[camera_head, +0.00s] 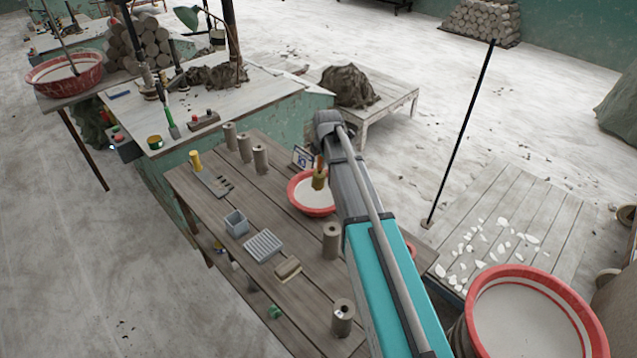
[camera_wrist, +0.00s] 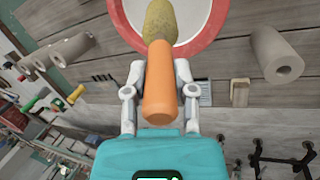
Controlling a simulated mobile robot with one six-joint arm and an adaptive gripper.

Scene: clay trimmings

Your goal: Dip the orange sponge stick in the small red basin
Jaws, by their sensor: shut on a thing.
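The orange sponge stick has an orange handle (camera_wrist: 159,95) and a yellowish sponge end (camera_wrist: 159,22). My gripper (camera_wrist: 160,85) is shut on the handle, a finger on each side. In the head view the sponge end (camera_head: 319,180) hangs downward beside my arm, and the fingers are mostly hidden. The small red basin (camera_head: 296,205) stands on the plank table, with a red rim and pale inside. The sponge overlaps the basin in both views; in the wrist view the rim (camera_wrist: 211,35) curves around it. I cannot tell whether it touches the contents.
Clay cylinders (camera_head: 331,240) stand on the plank table (camera_head: 205,205) near the basin. A small picture card (camera_head: 302,157) is just behind it. A grey box (camera_head: 236,223) and ribbed tray (camera_head: 263,246) lie left. A larger red basin (camera_head: 525,325) is at lower right.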

